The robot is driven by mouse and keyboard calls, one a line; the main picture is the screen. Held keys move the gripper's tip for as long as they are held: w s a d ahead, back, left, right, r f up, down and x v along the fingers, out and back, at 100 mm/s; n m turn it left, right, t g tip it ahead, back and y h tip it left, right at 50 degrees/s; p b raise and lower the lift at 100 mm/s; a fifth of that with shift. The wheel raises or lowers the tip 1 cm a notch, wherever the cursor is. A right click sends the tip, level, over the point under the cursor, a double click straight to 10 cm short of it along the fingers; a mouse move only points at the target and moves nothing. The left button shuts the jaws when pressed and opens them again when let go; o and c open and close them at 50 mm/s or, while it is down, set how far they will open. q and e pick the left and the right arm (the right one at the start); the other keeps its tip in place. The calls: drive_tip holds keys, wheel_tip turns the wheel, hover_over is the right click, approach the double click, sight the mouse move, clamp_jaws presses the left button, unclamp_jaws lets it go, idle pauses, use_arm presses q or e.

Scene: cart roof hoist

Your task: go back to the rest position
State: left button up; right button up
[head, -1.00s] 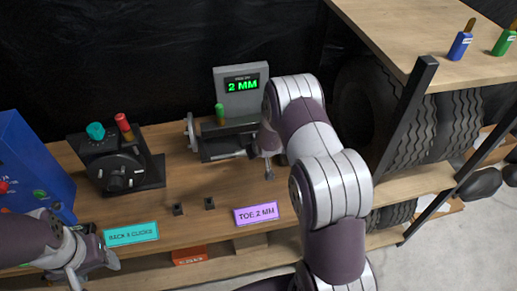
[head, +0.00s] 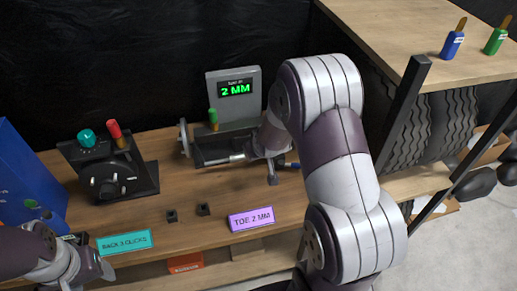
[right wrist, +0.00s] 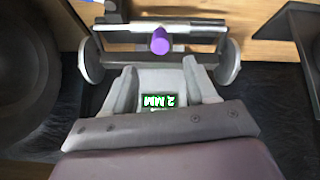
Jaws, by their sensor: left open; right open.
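My right arm reaches over the bench from the right in the head view. Its gripper (head: 275,172) is partly hidden by my own wrist, close to the right end of the toe gauge (head: 236,100), whose green display reads 2 MM. In the right wrist view the open fingers (right wrist: 160,85) frame that display upside down, with nothing between them. A purple knob (right wrist: 160,41) on a grey bar shows beyond the fingertips. My left gripper (head: 98,268) is at the lower left, open and empty, near the front edge of the bench.
A black dial unit (head: 110,170) with teal and red knobs stands on the bench (head: 180,228). A blue box (head: 30,180) is at far left. Labels read BACK 3 CLICKS (head: 124,241) and TOE 2 MM (head: 251,218). Tyres (head: 452,120) sit under a shelf (head: 400,35) at right.

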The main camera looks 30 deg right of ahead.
drive_tip(key=s+a+r+g+y, duration=0.1)
drive_tip(key=s+a+r+g, duration=0.1)
drive_tip(key=s+a, duration=0.3)
drive_tip(key=s+a+r+g, duration=0.2)
drive_tip(key=s+a, duration=0.3)
drive_tip(key=s, duration=0.8)
drive_tip(key=shift+a+r+n+g+y, duration=0.15)
drive_tip(key=shift+r+n+g+y, duration=0.2)
drive_tip(key=shift+g, duration=0.45)
drive_tip(key=shift+s+r, duration=0.1)
drive_tip(key=shift+s, duration=0.1)
drive_tip(key=shift+w, duration=0.1)
